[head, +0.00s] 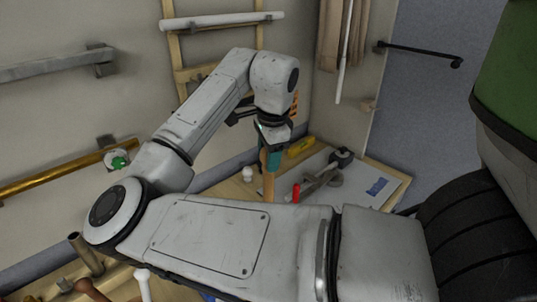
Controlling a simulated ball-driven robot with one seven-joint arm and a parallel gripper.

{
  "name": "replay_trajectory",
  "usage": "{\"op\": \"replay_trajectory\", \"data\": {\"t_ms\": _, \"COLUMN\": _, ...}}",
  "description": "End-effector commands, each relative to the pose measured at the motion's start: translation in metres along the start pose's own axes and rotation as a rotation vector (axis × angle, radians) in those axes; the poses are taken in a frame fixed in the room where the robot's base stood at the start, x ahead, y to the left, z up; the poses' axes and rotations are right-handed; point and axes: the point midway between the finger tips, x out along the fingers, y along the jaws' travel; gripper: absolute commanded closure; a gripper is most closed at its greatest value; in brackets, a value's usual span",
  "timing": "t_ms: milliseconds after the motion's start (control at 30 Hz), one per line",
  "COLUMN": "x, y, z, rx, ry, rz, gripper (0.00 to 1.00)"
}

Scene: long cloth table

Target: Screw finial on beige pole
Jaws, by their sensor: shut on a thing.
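My gripper (273,133) points down over the table at the back, below my bent wrist. It is shut on a teal piece (273,158); my arm and the small size hide its exact shape. An upright tan wooden pole (268,184) shows directly below the teal piece; I cannot tell whether they touch or are joined. A small white knob (248,174), perhaps a finial, stands on the table left of this pole. I cannot tell for sure which pole is the beige one.
The table (222,189) holds a grey tool (322,180), a red item (296,193) and a yellow item (301,146) right of the gripper. A brass pole (52,178) and a grey pole (45,68) sit in wall brackets. Rod ends crowd the lower left.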

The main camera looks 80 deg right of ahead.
Motion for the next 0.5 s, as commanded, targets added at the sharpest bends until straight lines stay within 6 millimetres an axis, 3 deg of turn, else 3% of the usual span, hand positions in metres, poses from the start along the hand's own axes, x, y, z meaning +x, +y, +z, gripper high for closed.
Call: {"op": "replay_trajectory", "data": {"t_ms": 500, "x": -0.0004, "y": -0.0009, "z": 0.0005, "rx": 0.602, "ry": 0.120, "rz": -0.001, "gripper": 0.77}}
